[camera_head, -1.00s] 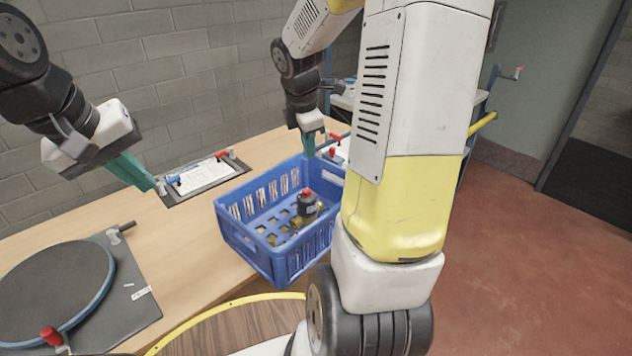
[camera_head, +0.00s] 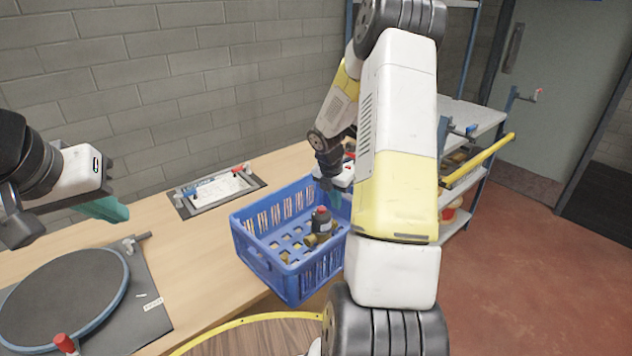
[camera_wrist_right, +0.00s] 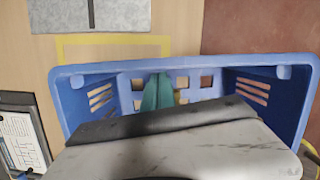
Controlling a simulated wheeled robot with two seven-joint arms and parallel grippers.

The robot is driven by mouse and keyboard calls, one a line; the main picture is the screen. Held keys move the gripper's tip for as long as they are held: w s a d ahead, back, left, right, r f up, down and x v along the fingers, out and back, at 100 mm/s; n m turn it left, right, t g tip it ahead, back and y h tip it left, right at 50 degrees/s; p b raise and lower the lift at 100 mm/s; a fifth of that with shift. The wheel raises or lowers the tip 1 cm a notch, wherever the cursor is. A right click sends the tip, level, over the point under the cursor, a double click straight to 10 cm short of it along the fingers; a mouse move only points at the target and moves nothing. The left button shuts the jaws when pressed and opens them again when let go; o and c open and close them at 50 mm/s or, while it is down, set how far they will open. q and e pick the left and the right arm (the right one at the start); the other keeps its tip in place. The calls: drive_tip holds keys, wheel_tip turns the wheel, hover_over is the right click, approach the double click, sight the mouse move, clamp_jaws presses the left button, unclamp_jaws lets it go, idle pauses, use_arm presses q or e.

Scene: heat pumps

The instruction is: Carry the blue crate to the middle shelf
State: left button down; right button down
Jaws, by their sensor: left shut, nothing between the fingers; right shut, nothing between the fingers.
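The blue crate (camera_head: 265,264) stands on the wooden table near its front edge, holding a brass part with a black body and red cap (camera_head: 320,226). The crate also shows in the right wrist view (camera_wrist_right: 72,102). My right gripper (camera_head: 326,186) is shut and empty at the crate's far right side. In the wrist view its teal fingers (camera_wrist_right: 160,92) appear over the crate's inside; contact is unclear. My left gripper (camera_head: 110,210) is shut and empty, left of the crate. A rack at the right has a grey shelf (camera_head: 482,116), partly hidden by my right arm.
A clipboard (camera_head: 218,189) lies behind the crate. A dark mat with a round disc (camera_head: 62,298) lies at the left. A red item (camera_head: 449,214) sits low on the rack. A yellow bar (camera_head: 478,162) sticks out from the rack. The red floor (camera_head: 540,280) at right is clear.

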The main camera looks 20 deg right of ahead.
drive_tip(key=shift+w+d+f, duration=0.1)
drive_tip(key=shift+f, duration=0.55)
drive_tip(key=shift+w+d, duration=0.5)
drive_tip(key=shift+d, duration=0.25)
